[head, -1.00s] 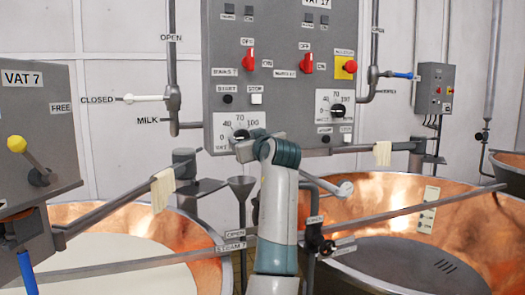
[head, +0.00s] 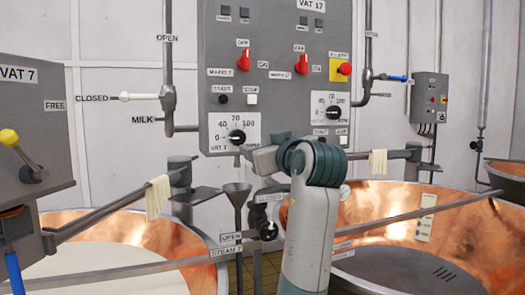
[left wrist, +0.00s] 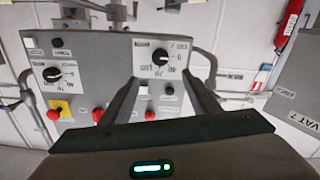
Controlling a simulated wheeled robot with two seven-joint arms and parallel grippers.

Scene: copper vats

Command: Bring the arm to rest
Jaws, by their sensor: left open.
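My left arm rises from the bottom middle of the head view and bends at a teal joint. My left gripper (head: 250,156) is just below the grey control panel (head: 275,20), near its lower left dial (head: 237,137), and is partly hidden behind the arm. In the left wrist view the two dark fingers of this gripper (left wrist: 160,80) are spread, with nothing between them. The panel shows upside down beyond them, with the dial (left wrist: 160,57) just past the fingertips. I cannot tell whether they touch the panel. My right gripper is not in view.
Copper vats stand at left (head: 130,232) and right (head: 385,205). A grey VAT 7 box (head: 35,130) is at far left. A funnel (head: 238,190) and a black valve (head: 265,230) stand between the vats. Cloths (head: 158,197) hang on the rails.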

